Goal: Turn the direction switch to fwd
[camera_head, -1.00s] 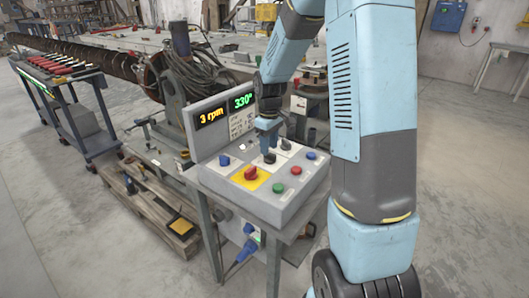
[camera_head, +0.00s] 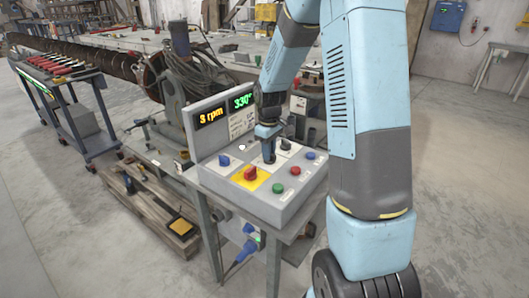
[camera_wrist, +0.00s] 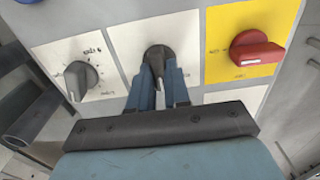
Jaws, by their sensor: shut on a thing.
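My gripper (camera_wrist: 160,88) is shut on a dark rotary knob (camera_wrist: 158,54) on a white plate in the wrist view; this appears to be the direction switch. Its pointer faces toward the fingers, and the plate's labels are too small or covered to read. In the head view my gripper (camera_head: 268,158) points down onto the control box (camera_head: 262,206), hiding most of this knob. The fingers stand on either side of the knob.
A red knob on a yellow plate (camera_wrist: 255,50) sits close beside the held knob. A grey knob (camera_wrist: 80,78) is on the other side. Red (camera_head: 295,170), green (camera_head: 278,188) and blue (camera_head: 310,155) buttons line the box. A display (camera_head: 226,111) stands behind, reading 3 rpm and 330°.

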